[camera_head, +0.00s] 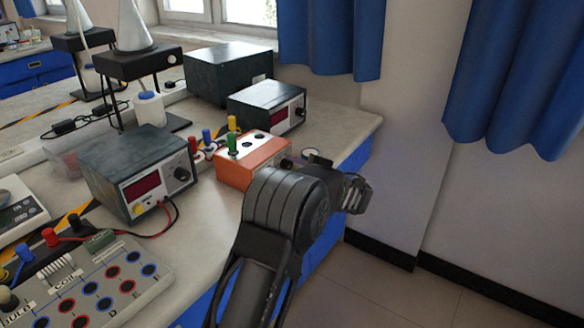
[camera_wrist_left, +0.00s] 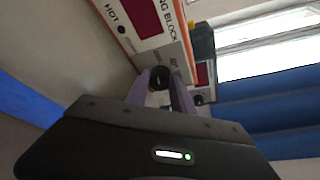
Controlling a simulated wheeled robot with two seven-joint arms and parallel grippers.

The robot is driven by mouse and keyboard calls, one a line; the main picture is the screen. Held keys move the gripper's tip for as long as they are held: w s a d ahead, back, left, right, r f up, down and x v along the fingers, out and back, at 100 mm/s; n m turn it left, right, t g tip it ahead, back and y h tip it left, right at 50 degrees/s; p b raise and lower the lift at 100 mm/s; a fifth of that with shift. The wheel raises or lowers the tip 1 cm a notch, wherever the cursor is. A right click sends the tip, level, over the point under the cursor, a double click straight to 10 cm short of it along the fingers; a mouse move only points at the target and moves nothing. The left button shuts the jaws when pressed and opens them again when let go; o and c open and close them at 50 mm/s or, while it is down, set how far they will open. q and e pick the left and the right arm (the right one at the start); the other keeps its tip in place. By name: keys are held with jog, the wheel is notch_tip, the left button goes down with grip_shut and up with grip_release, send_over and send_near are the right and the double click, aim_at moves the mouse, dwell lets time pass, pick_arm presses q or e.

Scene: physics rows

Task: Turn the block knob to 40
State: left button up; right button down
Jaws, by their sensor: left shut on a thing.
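The heating block is an orange box with a white top (camera_head: 250,160) near the right end of the bench, holding a few colored plugs or tubes. In the left wrist view its front panel (camera_wrist_left: 175,55) shows a dark red display and the words "HOT" and "BLOCK". Its dark round knob (camera_wrist_left: 160,74) sits between the two fingers of my left gripper (camera_wrist_left: 160,88), which is shut on it. The dial marks are too small to read, so the setting cannot be told. My right gripper is not in view.
Power supplies with red displays stand left of the block (camera_head: 140,172) and behind it (camera_head: 268,106). A circuit board (camera_head: 90,290) with sockets lies at the front left, and a red lead runs near it. The bench edge and open floor (camera_head: 390,285) are to the right.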

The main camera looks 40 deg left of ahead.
pick_arm(q)
grip_shut()
jog(key=shift+r+m+p, duration=0.2)
jog(key=shift+m+p, duration=0.1)
jog(key=shift+p, duration=0.35)
jog(key=m+g+p, duration=0.1)
jog(key=p, duration=0.1)
jog(key=m+g+p, duration=0.1)
jog(key=p, duration=0.2)
jog(key=m+h+p, duration=0.1)
jog(key=m+p, duration=0.1)
jog(key=p, duration=0.1)
jog(key=shift+w+r+g, duration=0.2)
jog(key=shift+r+g, duration=0.05)
jog(key=shift+g, duration=0.15)
jog(key=shift+f+m+g+p, duration=0.1)
jog(key=shift+m+g+p, duration=0.3)
jog(key=shift+m+p, duration=0.25)
jog(key=shift+w+f+m+g+p, duration=0.1)
jog(key=shift+w+m+g+p, duration=0.05)
jog(key=shift+m+g+p, duration=0.35)
jog(key=o, duration=0.7)
grip_release()
jog(key=shift+c, duration=0.2)
